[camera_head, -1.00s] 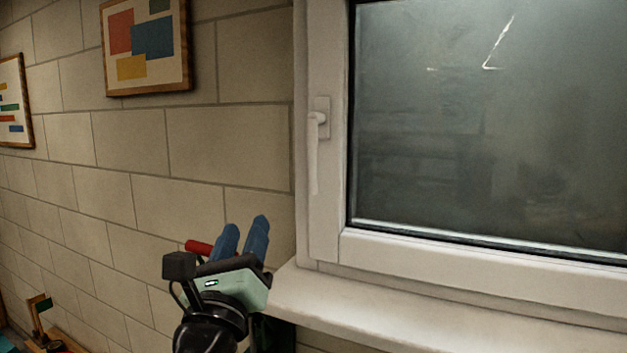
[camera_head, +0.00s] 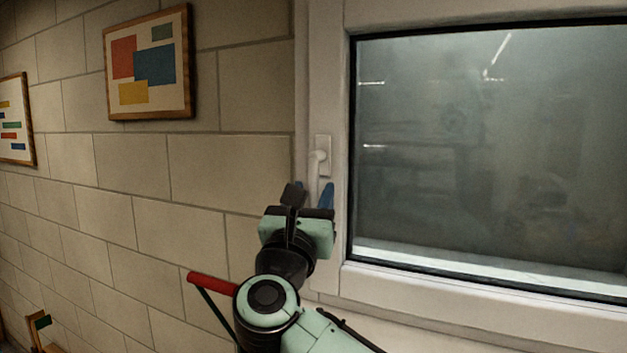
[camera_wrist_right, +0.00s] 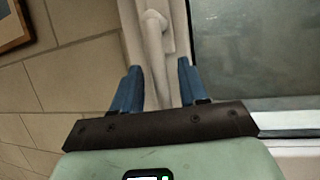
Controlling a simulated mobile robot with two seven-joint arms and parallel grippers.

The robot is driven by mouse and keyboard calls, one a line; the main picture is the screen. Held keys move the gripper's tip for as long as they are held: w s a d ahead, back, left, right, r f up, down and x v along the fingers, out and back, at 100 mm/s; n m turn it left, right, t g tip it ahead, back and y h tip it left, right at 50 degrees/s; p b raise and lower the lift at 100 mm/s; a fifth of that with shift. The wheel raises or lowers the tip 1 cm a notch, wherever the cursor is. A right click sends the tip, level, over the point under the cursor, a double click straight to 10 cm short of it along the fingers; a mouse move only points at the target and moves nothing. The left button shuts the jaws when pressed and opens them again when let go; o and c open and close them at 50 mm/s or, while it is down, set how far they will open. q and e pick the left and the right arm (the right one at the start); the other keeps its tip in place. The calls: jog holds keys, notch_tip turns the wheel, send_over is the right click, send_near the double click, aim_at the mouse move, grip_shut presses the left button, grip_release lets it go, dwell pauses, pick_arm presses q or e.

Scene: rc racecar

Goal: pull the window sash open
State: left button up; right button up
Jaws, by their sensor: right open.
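The window sash (camera_head: 342,225) is white-framed with a dark grey glass pane (camera_head: 480,150) and looks closed in its frame. Its white handle (camera_head: 319,162) hangs downward on the left side of the sash. It also shows in the right wrist view (camera_wrist_right: 154,45). My right gripper (camera_head: 313,190) is at the lower part of the handle. In the right wrist view its blue fingers (camera_wrist_right: 158,68) are apart, one on each side of the handle's lower end, with gaps visible. The handle's lowest end is partly hidden by the gripper. My left gripper is not in view.
A light block wall (camera_head: 140,170) runs left of the window, with a colourful framed picture (camera_head: 148,62) and another picture (camera_head: 15,118) at the left edge. A red cylindrical object (camera_head: 212,285) shows beside my right arm. The space before the glass is clear.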

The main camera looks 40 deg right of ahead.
jog(key=shift+w+d+r, duration=0.25)
jog(key=shift+w+d, duration=0.15)
jog(key=shift+d, duration=0.1)
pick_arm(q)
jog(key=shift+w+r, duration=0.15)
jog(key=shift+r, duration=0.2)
pick_arm(e)
jog(key=shift+s, duration=0.1)
grip_shut()
